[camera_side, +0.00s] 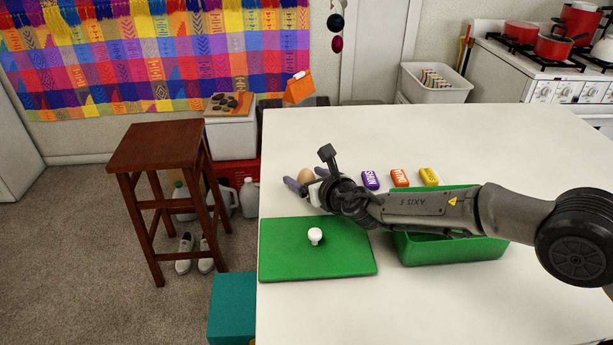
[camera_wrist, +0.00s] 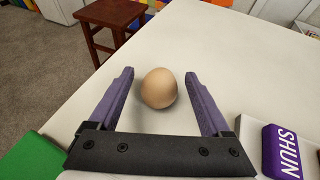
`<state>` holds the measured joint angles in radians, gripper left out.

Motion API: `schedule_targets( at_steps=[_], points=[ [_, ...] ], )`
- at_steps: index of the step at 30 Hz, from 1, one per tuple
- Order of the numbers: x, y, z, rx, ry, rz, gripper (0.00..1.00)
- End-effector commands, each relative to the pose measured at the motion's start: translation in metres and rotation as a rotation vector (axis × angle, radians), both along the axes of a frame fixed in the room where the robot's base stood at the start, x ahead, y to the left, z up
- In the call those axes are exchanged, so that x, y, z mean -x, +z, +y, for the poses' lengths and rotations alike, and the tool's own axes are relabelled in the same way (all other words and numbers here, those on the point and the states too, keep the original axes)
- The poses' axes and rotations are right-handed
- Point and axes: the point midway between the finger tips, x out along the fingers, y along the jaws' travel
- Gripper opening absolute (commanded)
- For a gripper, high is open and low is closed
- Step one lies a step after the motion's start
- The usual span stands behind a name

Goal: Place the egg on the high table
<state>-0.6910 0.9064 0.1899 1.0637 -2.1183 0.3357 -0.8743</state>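A brown egg (camera_side: 306,176) rests on the white table (camera_side: 420,140) near its left edge. In the wrist view the egg (camera_wrist: 159,88) sits between the two purple fingers of my gripper (camera_wrist: 160,85), with a gap on each side. My gripper (camera_side: 305,187) is open and low over the table. The high table appears to be the tall dark red-brown wooden stool (camera_side: 157,145), standing on the floor left of the white table. Its top is bare. It also shows at the top of the wrist view (camera_wrist: 108,14).
A green board (camera_side: 290,262) with a white mushroom-like object (camera_side: 315,236) lies in front of my gripper. A green crate (camera_side: 450,249) is under my arm. Purple (camera_side: 370,180), orange (camera_side: 400,178) and yellow (camera_side: 429,176) packets lie behind it.

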Motion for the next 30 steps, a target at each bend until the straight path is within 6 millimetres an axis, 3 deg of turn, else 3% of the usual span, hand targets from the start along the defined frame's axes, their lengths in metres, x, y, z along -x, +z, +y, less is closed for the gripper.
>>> schedule_targets(
  at_steps=[13, 30],
  points=[
    [0.009, 0.007, -0.003, 0.003, 0.001, -0.001, 0.82],
    [0.078, 0.038, -0.031, 0.001, 0.001, 0.000, 0.82]
  ],
)
